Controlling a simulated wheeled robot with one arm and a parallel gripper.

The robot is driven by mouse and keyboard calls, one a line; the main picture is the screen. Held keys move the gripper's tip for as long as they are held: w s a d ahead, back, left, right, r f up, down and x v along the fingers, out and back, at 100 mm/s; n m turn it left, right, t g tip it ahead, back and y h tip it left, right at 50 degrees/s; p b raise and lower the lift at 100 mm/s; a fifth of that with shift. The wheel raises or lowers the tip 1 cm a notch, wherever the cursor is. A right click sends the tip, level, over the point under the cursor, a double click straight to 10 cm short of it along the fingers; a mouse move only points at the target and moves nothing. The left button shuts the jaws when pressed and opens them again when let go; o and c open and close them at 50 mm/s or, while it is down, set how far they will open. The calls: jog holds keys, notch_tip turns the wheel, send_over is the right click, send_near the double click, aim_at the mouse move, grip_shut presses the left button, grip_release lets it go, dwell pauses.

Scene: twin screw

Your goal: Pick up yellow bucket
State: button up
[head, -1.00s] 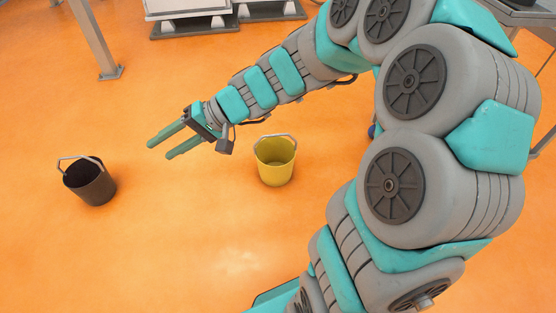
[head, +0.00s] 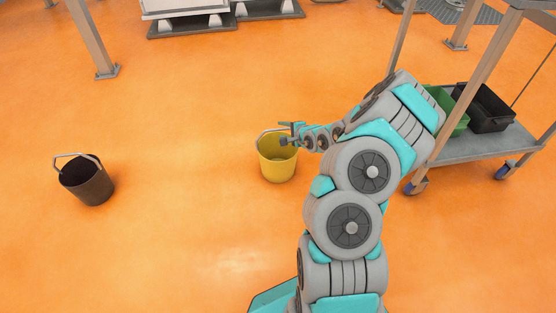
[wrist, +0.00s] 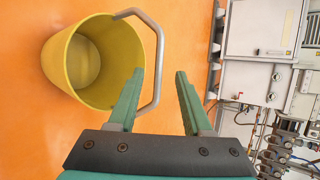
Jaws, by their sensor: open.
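The yellow bucket (head: 277,166) stands upright on the orange floor in the head view, with its grey handle raised. In the wrist view the bucket (wrist: 112,48) is at the upper left, its open mouth facing the camera, and its handle (wrist: 160,62) curves out to the right. My gripper (wrist: 160,74) is open, and the handle's bar passes between its green fingers in the picture; I cannot tell its depth relative to them. In the head view my gripper (head: 289,133) is at the bucket's upper rim and handle, partly hidden by my wrist.
A dark bucket (head: 87,181) stands on the floor to the left. A cart (head: 480,148) with green and black bins is at the right. Pallets (head: 188,24) lie at the back. The floor around the yellow bucket is clear.

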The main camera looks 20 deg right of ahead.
aim_at(276, 130)
jog(key=x, duration=0.2)
jog(key=shift+w+f, duration=0.2)
jog(key=x, duration=0.4)
jog(key=shift+s+f, duration=0.1)
jog(key=shift+s, duration=0.05)
jog(key=shift+w+f, duration=0.2)
jog(key=shift+w, duration=0.3)
jog(key=shift+c, duration=0.3)
jog(key=shift+a, duration=0.1)
grip_shut()
dwell(0.3)
